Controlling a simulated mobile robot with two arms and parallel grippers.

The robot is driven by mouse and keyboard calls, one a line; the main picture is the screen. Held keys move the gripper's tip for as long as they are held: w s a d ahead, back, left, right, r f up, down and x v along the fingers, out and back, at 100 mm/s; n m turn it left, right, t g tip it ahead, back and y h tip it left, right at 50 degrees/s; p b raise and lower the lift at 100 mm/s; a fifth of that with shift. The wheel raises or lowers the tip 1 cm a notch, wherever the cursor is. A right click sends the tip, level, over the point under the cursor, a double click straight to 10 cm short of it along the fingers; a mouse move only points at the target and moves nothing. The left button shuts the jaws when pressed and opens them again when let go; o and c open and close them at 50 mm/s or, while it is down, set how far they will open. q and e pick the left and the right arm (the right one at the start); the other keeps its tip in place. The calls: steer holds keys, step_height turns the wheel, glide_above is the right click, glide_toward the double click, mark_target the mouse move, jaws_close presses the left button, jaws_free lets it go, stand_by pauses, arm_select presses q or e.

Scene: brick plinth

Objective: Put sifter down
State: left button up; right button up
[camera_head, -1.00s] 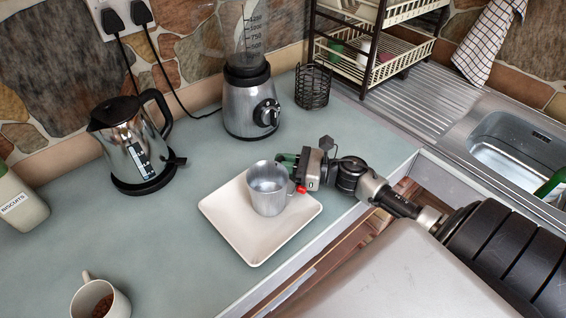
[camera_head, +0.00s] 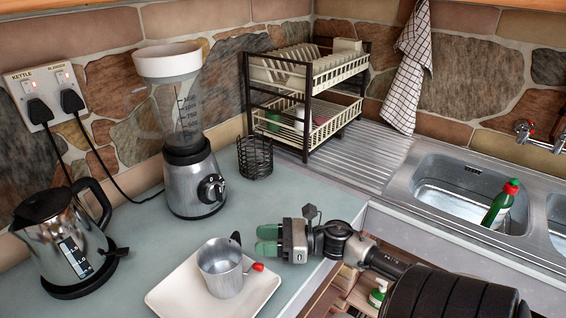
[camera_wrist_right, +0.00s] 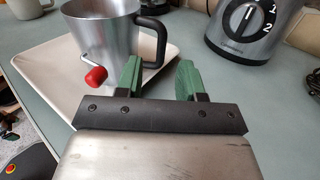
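The sifter (camera_head: 222,268) is a metal cup with a black handle and a red crank knob. It stands upright on the square white plate (camera_head: 171,298) on the counter. In the right wrist view the sifter (camera_wrist_right: 102,35) is at upper left, its black handle just beyond the gap between my green fingers. My right gripper (camera_head: 266,241) is open and empty, to the right of the sifter and apart from it. It also shows in the right wrist view (camera_wrist_right: 160,82) with its fingers spread. My left gripper is not in view.
A kettle (camera_head: 65,245) stands at left and a blender (camera_head: 190,185) behind the plate. A black wire holder (camera_head: 255,158) and a dish rack (camera_head: 300,75) are further back. The sink (camera_head: 440,190) is at right, holding a green bottle (camera_head: 500,205).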

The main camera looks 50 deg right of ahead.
steer(key=v, duration=0.4)
steer(key=shift+s+d+b, duration=0.25)
steer(key=shift+s+b, duration=0.05)
steer(key=shift+b, duration=0.1)
